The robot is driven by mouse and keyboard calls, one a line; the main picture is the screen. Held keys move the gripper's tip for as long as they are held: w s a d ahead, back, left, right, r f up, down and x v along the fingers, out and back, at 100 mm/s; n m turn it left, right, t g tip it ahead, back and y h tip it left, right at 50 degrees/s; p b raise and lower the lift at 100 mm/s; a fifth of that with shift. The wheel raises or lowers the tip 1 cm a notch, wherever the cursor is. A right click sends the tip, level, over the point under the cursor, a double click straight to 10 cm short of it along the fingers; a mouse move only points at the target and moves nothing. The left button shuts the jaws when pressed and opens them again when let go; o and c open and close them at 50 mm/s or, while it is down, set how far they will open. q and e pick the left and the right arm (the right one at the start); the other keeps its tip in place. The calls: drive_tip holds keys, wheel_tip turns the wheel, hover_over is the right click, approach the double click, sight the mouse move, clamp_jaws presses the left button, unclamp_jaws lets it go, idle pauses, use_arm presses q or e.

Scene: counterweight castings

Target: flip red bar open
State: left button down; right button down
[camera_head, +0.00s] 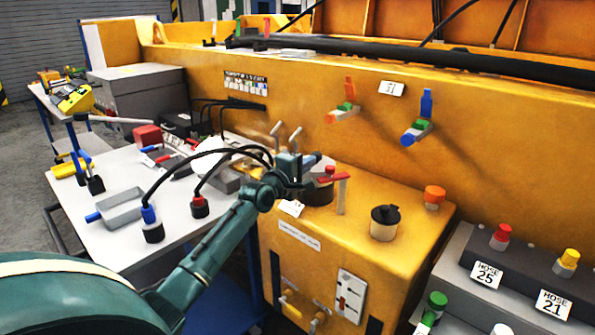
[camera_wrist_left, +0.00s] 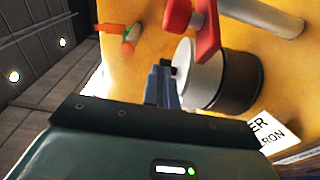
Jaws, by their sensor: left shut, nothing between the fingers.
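The red bar (camera_head: 337,178) lies roughly level across the top of the yellow box, beside a dark round cylinder (camera_head: 318,194). In the left wrist view the red bar (camera_wrist_left: 207,32) shows at the top, above the white-and-black cylinder (camera_wrist_left: 230,78). My left gripper (camera_head: 313,160) is just behind and left of the red bar in the head view. In the left wrist view its closed fingers (camera_wrist_left: 165,75) are at the cylinder's left side, with nothing between them. They look apart from the bar; whether they touch the cylinder I cannot tell. My right gripper is in neither view.
The yellow box (camera_head: 388,270) also carries a black-capped cup (camera_head: 384,224) and an orange knob (camera_head: 434,196). Two coloured valve handles stick out of the yellow wall behind. A cluttered white table (camera_head: 125,180) stands left. Black hoses arch near my left arm.

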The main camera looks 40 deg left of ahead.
sight(334, 172)
use_arm(q)
drive_tip(key=d+p, duration=0.1)
drive_tip(key=d, duration=0.1)
drive_tip(key=s+d, duration=0.1)
drive_tip(key=shift+s+d+p, duration=0.2)
drive_tip(key=shift+d+p, duration=0.2)
